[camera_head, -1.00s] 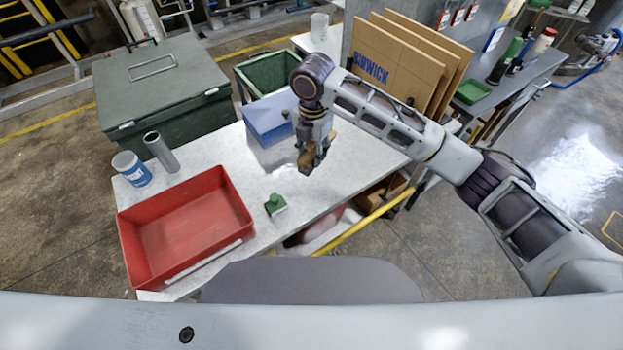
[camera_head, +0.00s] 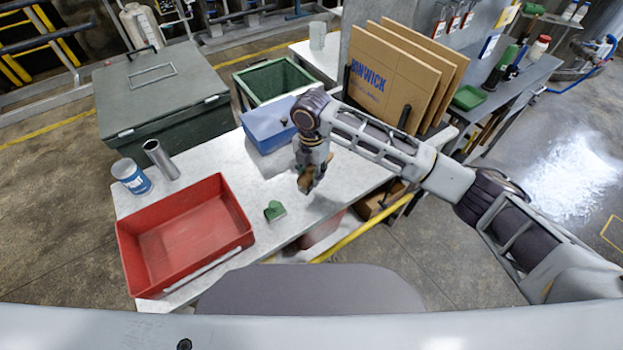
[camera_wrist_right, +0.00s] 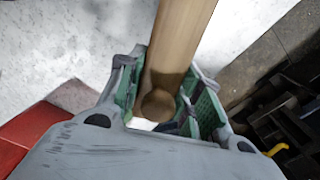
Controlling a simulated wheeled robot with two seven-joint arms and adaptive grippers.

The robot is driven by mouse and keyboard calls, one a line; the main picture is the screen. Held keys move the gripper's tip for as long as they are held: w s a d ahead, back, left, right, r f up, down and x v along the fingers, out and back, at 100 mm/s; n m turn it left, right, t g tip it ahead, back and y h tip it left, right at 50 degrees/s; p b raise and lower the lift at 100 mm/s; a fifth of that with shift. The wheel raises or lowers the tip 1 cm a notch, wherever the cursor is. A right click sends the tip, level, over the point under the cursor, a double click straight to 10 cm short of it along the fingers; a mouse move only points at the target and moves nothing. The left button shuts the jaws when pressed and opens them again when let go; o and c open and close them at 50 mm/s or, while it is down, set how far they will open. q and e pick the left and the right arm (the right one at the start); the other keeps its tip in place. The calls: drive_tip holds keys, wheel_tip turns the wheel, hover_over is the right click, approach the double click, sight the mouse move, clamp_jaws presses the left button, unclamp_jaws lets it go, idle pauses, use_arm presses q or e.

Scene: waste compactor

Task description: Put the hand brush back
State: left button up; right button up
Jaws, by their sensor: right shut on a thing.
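My right gripper (camera_head: 307,177) is over the right part of the light work table (camera_head: 230,158). It is shut on a brown wooden piece, which looks like the handle of the hand brush (camera_head: 306,184). In the right wrist view the wooden handle (camera_wrist_right: 178,45) lies between the green finger pads of my gripper (camera_wrist_right: 166,85) and runs out past the top edge. Its bristles cannot be made out. In the head view the gripper hides much of the brush, and I cannot tell if it touches the table. My left gripper is not in view.
A red tray (camera_head: 238,245) stands at the table's front left. A small green block (camera_head: 275,211) lies right of it. Cardboard sheets (camera_head: 385,80) stand behind my arm.

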drive_tip(key=shift+f, duration=1.8)
drive_tip(key=o, duration=1)
drive_tip(key=shift+f, duration=0.1)
wheel_tip(320, 180, up, 12)
drive_tip(key=shift+r, duration=0.15)
